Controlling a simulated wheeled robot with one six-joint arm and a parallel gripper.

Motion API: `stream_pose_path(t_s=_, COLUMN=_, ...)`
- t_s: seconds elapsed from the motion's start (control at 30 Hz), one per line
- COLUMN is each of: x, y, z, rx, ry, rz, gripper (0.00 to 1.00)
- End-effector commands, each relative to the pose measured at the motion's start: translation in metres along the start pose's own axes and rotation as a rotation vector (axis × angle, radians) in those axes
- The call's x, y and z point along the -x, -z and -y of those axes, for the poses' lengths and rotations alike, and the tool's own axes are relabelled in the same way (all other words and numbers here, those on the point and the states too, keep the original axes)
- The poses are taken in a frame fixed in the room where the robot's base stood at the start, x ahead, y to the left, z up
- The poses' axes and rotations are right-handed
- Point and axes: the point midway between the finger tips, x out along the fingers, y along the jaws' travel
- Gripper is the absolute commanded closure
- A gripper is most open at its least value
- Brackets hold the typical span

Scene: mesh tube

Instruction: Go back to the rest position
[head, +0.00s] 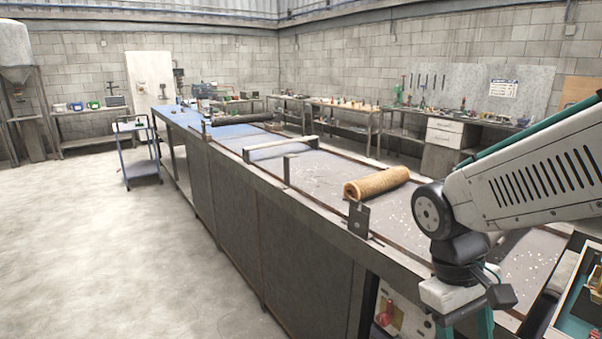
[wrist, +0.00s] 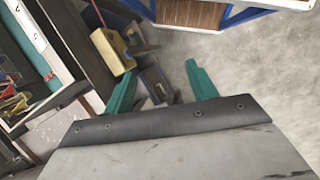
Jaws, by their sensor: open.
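My gripper (head: 466,329) hangs pointing down at the lower right of the head view, in front of the long bench's near edge. Its fingertips are cut off by the bottom of that picture. In the wrist view the two teal fingers of my gripper (wrist: 161,80) stand wide apart with nothing held between them. A tan mesh tube (head: 376,184) lies on its side on the long bench (head: 340,168), to the left of my arm and apart from it. The mesh tube does not show in the wrist view.
A small metal bracket (head: 358,219) stands at the bench edge near the tube. A white bar (head: 280,147) spans the bench farther back. A red-handled fitting (head: 384,316) is low beside my gripper. A blue cart (head: 137,150) stands left; the floor (head: 110,260) there is clear.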

Motion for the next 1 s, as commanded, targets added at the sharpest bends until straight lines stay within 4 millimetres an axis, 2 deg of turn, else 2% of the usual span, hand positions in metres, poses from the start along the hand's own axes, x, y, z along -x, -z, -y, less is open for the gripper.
stream_pose_path(t_s=0.03, x=0.006, y=-0.014, z=0.001, rx=-0.051, ry=0.031, rz=-0.048, gripper=0.43)
stream_pose_path(t_s=0.2, x=0.019, y=-0.051, z=0.006, rx=-0.184, ry=0.125, rz=-0.193, gripper=0.43)
stream_pose_path(t_s=0.43, x=0.034, y=-0.085, z=0.003, rx=-0.281, ry=0.158, rz=-0.361, gripper=0.43)
stream_pose_path(t_s=0.6, x=0.044, y=-0.094, z=-0.001, rx=-0.317, ry=0.151, rz=-0.421, gripper=0.43)
stream_pose_path(t_s=0.83, x=0.044, y=-0.095, z=-0.003, rx=-0.325, ry=0.151, rz=-0.423, gripper=0.43)
stream_pose_path(t_s=0.9, x=0.044, y=-0.095, z=-0.003, rx=-0.325, ry=0.151, rz=-0.423, gripper=0.62)
stream_pose_path(t_s=1.0, x=0.044, y=-0.095, z=-0.003, rx=-0.325, ry=0.151, rz=-0.422, gripper=0.64)
